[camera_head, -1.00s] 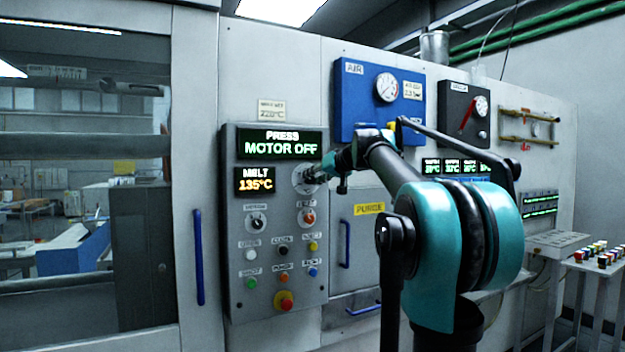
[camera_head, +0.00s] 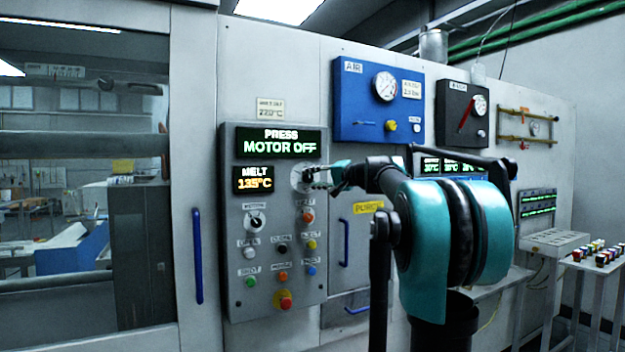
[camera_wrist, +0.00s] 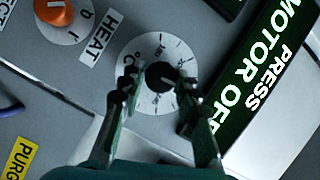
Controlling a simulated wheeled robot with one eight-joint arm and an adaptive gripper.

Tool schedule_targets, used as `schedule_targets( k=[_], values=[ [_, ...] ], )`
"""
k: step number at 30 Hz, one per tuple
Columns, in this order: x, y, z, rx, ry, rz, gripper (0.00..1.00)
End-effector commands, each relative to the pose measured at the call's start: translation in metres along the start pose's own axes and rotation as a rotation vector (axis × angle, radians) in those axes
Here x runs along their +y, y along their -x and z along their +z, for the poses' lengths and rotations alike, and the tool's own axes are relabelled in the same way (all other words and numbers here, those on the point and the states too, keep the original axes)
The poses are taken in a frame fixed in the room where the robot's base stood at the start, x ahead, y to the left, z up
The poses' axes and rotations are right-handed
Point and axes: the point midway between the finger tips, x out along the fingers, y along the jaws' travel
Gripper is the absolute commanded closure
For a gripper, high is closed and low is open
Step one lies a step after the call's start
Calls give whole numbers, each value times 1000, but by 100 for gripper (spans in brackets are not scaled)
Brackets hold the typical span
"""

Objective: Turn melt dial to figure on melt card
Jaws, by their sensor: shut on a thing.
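The melt dial (camera_wrist: 160,76) is a dark knob on a pale round scale with tick marks, seen in the wrist view. In the head view its pale scale plate (camera_head: 299,178) shows at the panel's right edge, partly covered by my gripper (camera_head: 318,177). In the wrist view my gripper (camera_wrist: 160,88) has a finger on each side of the knob and is shut on it. The melt display (camera_head: 254,179) reads 135°C in orange. The melt card (camera_head: 270,108) is above the panel; its small figure looks like 220°C but is not sharp.
The press display (camera_head: 279,144) reads MOTOR OFF. An orange heat switch (camera_wrist: 55,10) is close to the dial. Several buttons and a red stop button (camera_head: 286,300) are lower on the panel. The blue air board (camera_head: 350,120) stands right of the panel, above my arm.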

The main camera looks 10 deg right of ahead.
Motion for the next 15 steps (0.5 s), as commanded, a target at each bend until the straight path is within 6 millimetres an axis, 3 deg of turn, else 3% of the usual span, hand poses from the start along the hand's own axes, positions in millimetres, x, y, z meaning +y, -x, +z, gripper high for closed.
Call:
schedule_targets(
  k=[15],
  values=[
    [0,0,0,6,-78,-32,97]
  ],
)
